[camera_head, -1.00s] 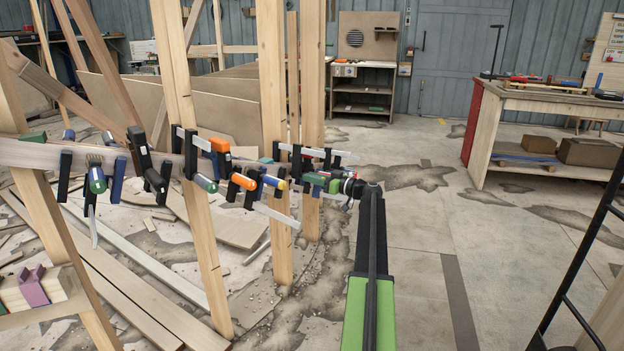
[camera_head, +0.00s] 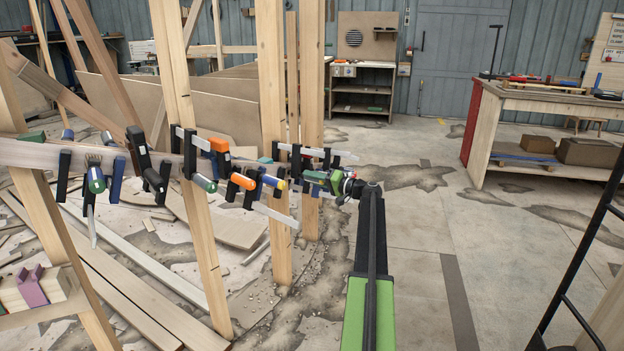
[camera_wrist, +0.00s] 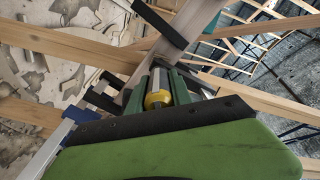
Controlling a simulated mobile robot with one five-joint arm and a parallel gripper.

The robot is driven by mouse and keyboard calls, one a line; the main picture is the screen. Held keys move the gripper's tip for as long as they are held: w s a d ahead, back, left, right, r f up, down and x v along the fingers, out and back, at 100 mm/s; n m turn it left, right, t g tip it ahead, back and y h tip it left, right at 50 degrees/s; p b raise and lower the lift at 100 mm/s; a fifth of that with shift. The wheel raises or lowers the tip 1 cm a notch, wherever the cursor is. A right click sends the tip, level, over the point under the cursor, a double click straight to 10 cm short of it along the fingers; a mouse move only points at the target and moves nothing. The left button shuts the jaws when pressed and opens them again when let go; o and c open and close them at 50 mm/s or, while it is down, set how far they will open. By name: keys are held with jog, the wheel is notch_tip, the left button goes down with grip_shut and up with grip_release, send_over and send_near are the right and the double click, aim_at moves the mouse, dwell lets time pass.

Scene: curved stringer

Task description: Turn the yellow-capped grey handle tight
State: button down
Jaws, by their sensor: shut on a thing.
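The grey handle (camera_wrist: 161,77) with its yellow cap (camera_wrist: 158,100) lies between my gripper's two green fingers in the wrist view. My gripper (camera_wrist: 159,83) is shut on it, with the cap facing the wrist. In the head view my gripper (camera_head: 312,178) is at the right end of the row of clamps. It hides the handle there. The clamp's dark jaw (camera_wrist: 163,22) shows beyond the fingers, beside the wooden stringer (camera_wrist: 190,25).
Several other clamps sit left along the stringer, including one with an orange handle (camera_head: 243,181) and a blue handle (camera_head: 273,181) close by. Upright posts (camera_head: 272,120) stand behind. A workbench (camera_head: 540,100) is at the right; the floor between is clear.

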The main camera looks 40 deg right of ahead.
jog(key=m, duration=0.7)
jog(key=shift+d+f, duration=0.1)
jog(key=m, duration=0.7)
jog(key=shift+f+m, duration=0.1)
jog(key=shift+m, duration=0.3)
jog(key=m, duration=0.4)
jog(key=shift+a+m, duration=0.2)
jog(key=shift+m, duration=2.3)
jog(key=c, duration=1.1)
grip_release()
jog(key=shift+c, duration=0.2)
